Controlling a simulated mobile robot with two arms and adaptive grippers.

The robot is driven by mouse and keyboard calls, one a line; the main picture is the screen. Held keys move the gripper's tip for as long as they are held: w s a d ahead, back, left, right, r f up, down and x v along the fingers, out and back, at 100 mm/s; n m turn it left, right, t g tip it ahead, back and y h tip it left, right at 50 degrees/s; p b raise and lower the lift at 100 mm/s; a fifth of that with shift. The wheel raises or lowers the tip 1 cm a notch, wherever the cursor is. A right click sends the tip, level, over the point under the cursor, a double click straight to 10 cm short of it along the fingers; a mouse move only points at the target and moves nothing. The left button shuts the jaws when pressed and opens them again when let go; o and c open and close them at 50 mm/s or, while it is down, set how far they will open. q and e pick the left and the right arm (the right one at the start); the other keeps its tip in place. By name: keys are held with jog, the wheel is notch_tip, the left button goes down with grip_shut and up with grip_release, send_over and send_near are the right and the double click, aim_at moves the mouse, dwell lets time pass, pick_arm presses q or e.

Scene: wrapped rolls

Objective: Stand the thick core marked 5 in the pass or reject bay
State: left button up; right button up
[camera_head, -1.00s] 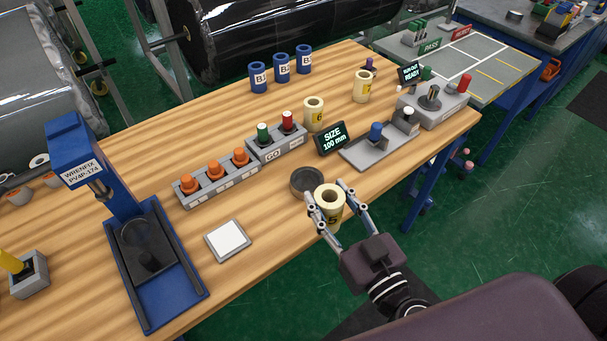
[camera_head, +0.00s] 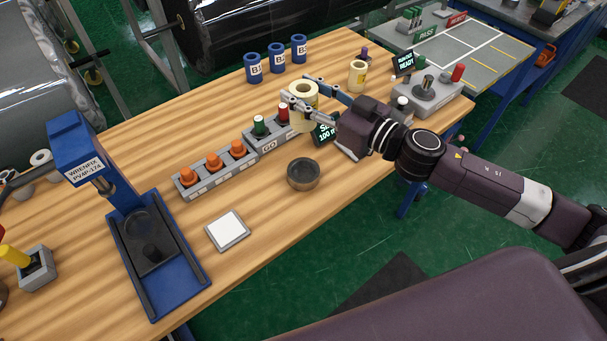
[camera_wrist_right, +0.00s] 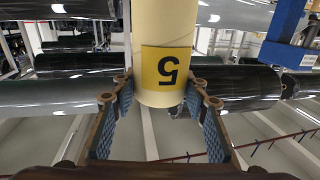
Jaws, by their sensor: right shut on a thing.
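The thick core marked 5 is cream with a yellow label; it fills the top of the right wrist view (camera_wrist_right: 165,25), its 5 upside down there. My right gripper (camera_head: 303,95) is shut around its sides and holds it over the back half of the bench in the head view. The core (camera_head: 303,89) largely covers whatever stands behind it. The pass or reject bay (camera_head: 481,47) is a grey top with white and yellow lines at the upper right. A green PASS sign (camera_head: 426,33) and a red sign (camera_head: 456,18) stand at its far edge. My left gripper is not in view.
Another cream core (camera_head: 357,75) stands near the bench's far right, by a dark display (camera_head: 404,62) and a grey control box (camera_head: 428,97). Blue cores (camera_head: 277,57) stand at the back. A dark round dish (camera_head: 303,174) sits mid-bench. A gap separates bench and bay.

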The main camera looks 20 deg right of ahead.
notch_tip(320, 180, down, 19)
jog(key=b, duration=0.3)
jog(key=shift+r+b, duration=0.15)
jog(key=shift+b, duration=0.15)
jog(key=shift+f, duration=0.45)
jog(key=shift+f, duration=0.2)
jog(key=o, duration=1.3)
jog(key=shift+c, duration=0.2)
